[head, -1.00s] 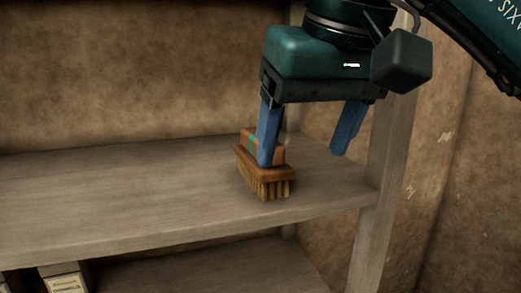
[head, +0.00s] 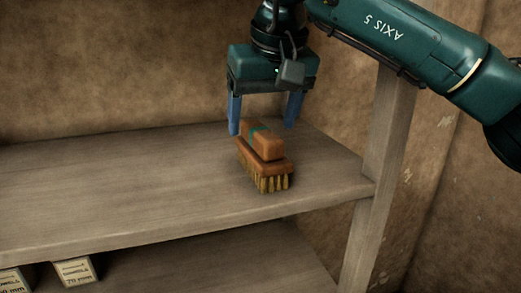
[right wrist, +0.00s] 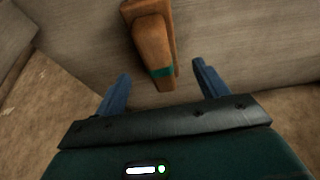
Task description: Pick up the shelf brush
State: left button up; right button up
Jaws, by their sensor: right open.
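The shelf brush (head: 264,160) stands bristles down on the wooden shelf, near its right end. It has a brown wooden body, a raised orange-brown grip with a green band, and yellowish bristles. My right gripper (head: 263,128) is open and empty, behind and above the brush, with its two blue fingers apart. In the right wrist view the brush (right wrist: 152,45) lies ahead of the open fingers, between their lines, with the green-banded end nearest; the right gripper (right wrist: 163,82) is not touching it there. My left gripper is not in view.
The wooden shelf (head: 120,185) is clear to the left of the brush. A wooden post (head: 385,140) stands at the shelf's right end. A stained wall (head: 110,70) is behind. Small labelled boxes (head: 75,270) sit on the lower shelf at left.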

aim_at(261, 129)
jog(key=x, duration=0.4)
jog(key=shift+r, duration=0.1)
jog(key=shift+f, duration=0.25)
dwell(0.4)
jog(key=c, duration=1.2)
jog(key=shift+o, duration=0.2)
jog(key=shift+r, duration=0.1)
